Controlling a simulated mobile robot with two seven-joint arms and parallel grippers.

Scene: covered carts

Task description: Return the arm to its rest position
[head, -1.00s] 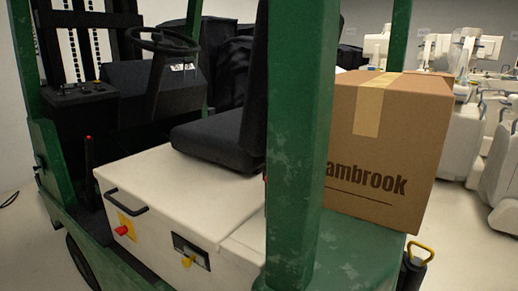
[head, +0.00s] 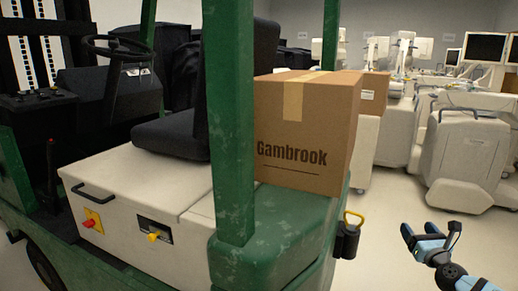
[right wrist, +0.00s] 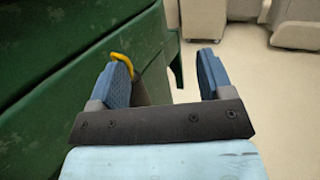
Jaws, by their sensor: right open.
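My right gripper (head: 431,235) is at the lower right of the head view, to the right of the green forklift (head: 270,245). In the right wrist view its two blue fingers (right wrist: 165,80) are spread apart with nothing held between them. The forklift's green side (right wrist: 75,60) fills the left of that view. A yellow handle (right wrist: 122,62) shows just behind the left finger, and I cannot tell how far off it is. My left gripper is not in view.
A cardboard box marked Gambrook (head: 305,135) stands on the forklift's rear deck. A yellow-handled black holder (head: 348,235) is fixed at the rear corner. Pale machines (head: 470,155) stand behind at the right. The floor (head: 395,215) between is bare.

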